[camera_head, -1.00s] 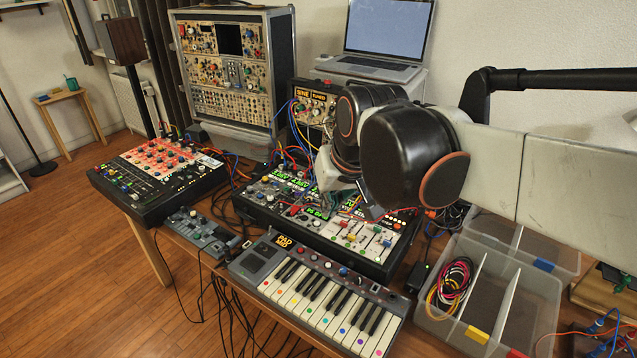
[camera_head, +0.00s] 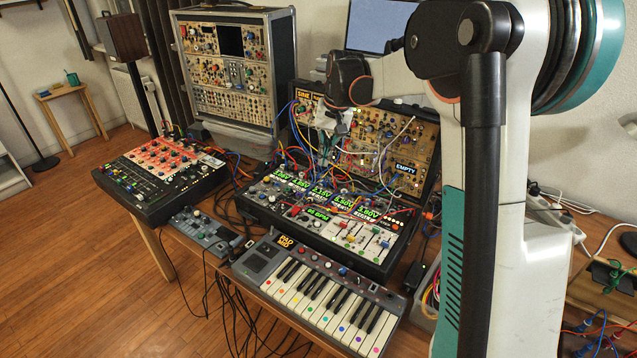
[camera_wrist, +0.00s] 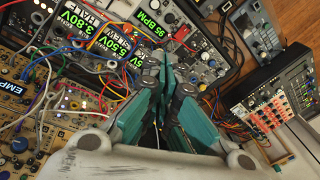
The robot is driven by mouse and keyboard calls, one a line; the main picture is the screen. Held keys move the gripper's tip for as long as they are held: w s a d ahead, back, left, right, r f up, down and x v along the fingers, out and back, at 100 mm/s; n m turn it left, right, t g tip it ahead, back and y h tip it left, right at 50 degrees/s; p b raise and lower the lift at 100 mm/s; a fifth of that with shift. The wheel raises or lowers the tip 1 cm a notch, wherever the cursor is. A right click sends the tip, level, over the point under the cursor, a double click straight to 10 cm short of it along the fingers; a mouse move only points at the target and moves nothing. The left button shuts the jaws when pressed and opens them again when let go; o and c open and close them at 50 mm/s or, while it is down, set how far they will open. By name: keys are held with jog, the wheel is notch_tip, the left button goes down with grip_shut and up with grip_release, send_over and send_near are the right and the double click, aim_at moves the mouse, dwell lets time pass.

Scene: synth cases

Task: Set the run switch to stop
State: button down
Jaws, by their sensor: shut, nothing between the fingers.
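The synth's sloping lower panel (camera_head: 262,202) carries knobs, sliders and green displays, one of them a BPM display (camera_head: 318,213). The BPM display also shows in the wrist view (camera_wrist: 151,31), beyond the fingertips and slightly left. I cannot make out which small control is the run switch, or its setting. My gripper (camera_wrist: 163,62) has teal fingers with dark tips, shut and empty. The fingers point toward the lower panel and hide part of it. In the head view my gripper (camera_head: 337,128) is small, in front of the upright panel; contact cannot be told.
Patch cables (camera_head: 330,185) hang between the upright panel (camera_head: 400,140) and the lower one. A keyboard (camera_head: 318,298) lies in front, a small grey device (camera_head: 205,235) and a mixer (camera_head: 160,180) to the left. A rack case (camera_head: 228,75) stands behind. My arm covers much of the right side.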

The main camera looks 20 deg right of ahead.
jog(key=m+g+y+p, duration=0.1)
jog(key=m+g+p, duration=0.1)
send_over(327, 200)
jog(key=d, duration=0.2)
notch_tip(327, 200, down, 10)
jog(key=shift+f, duration=0.3)
jog(key=f+b, duration=0.1)
jog(key=f, duration=0.2)
jog(key=a+f+b, duration=0.1)
jog(key=f, duration=0.2)
jog(key=a+f+b, duration=0.1)
jog(key=f, duration=0.2)
jog(key=shift+w+f, duration=0.1)
jog(key=shift+f, duration=0.3)
